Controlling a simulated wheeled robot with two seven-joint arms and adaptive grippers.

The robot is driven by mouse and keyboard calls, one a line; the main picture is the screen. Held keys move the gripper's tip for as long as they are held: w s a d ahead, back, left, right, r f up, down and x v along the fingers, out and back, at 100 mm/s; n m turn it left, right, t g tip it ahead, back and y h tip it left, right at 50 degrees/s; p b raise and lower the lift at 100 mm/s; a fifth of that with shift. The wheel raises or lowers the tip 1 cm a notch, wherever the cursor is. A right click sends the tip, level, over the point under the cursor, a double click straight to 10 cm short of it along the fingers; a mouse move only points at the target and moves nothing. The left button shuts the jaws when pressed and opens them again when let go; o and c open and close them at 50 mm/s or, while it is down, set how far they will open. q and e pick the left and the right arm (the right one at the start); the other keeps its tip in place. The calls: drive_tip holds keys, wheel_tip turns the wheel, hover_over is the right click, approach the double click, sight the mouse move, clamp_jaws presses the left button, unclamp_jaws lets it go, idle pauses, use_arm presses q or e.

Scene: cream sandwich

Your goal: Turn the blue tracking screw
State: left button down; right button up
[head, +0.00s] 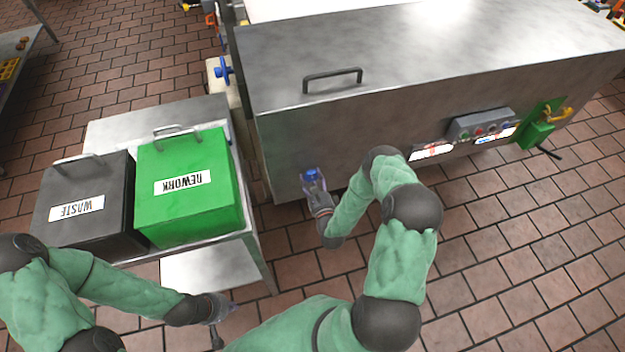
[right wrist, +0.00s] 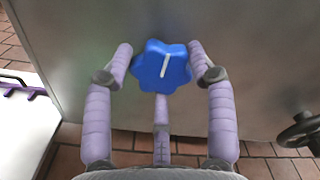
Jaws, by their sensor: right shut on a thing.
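The blue tracking screw (right wrist: 161,66) is a lobed knob with a white line on its face, on the steel side panel of the machine (head: 400,110). The white line is nearly upright, leaning slightly, in the right wrist view. My right gripper (head: 313,180) is at the panel's lower left, with its fingers on both sides of the screw and a third below; it is shut on the screw. The screw's top also shows in the head view (head: 311,174). My left gripper (head: 219,318) hangs low at the bottom, away from the machine; its fingers are too small to read.
A grey WASTE bin (head: 90,180) and a green REWORK bin (head: 190,215) stand on a metal table to the left. Another blue knob (head: 222,70) is at the machine's left end. A control box (head: 482,124) sits on the panel's right. Tiled floor is open at right.

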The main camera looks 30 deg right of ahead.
drive_tip(key=shift+a, duration=0.25)
drive_tip(key=o, duration=1.1)
drive_tip(key=shift+r, duration=0.1)
drive_tip(key=shift+o, duration=0.2)
drive_tip(key=shift+d, duration=0.1)
drive_tip(key=shift+s, duration=0.5)
drive_tip(key=v, duration=1.1)
drive_tip(key=shift+w, duration=0.1)
